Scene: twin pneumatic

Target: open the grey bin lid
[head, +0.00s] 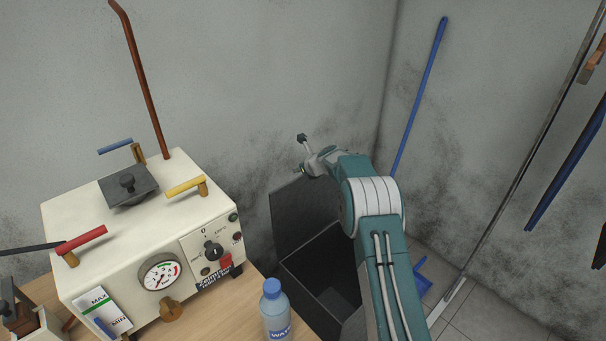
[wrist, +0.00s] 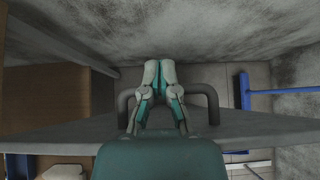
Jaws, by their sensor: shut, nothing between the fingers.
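The grey bin (head: 330,275) stands on the floor beside the table, and its dark interior shows through the opening. Its grey lid (head: 300,215) is raised and stands steeply up at the rear of the opening. In the wrist view the lid (wrist: 240,128) is a broad grey band, with a dark U-shaped handle (wrist: 212,92) on it. My gripper (wrist: 159,64) is shut and empty, its fingers together across the handle's span; whether they touch it I cannot tell. In the head view my arm hides part of the bin's right side and lid.
A cream autoclave (head: 130,240) and a water bottle (head: 274,312) stand on the wooden table (head: 237,315) left of the bin. Walls close in behind.

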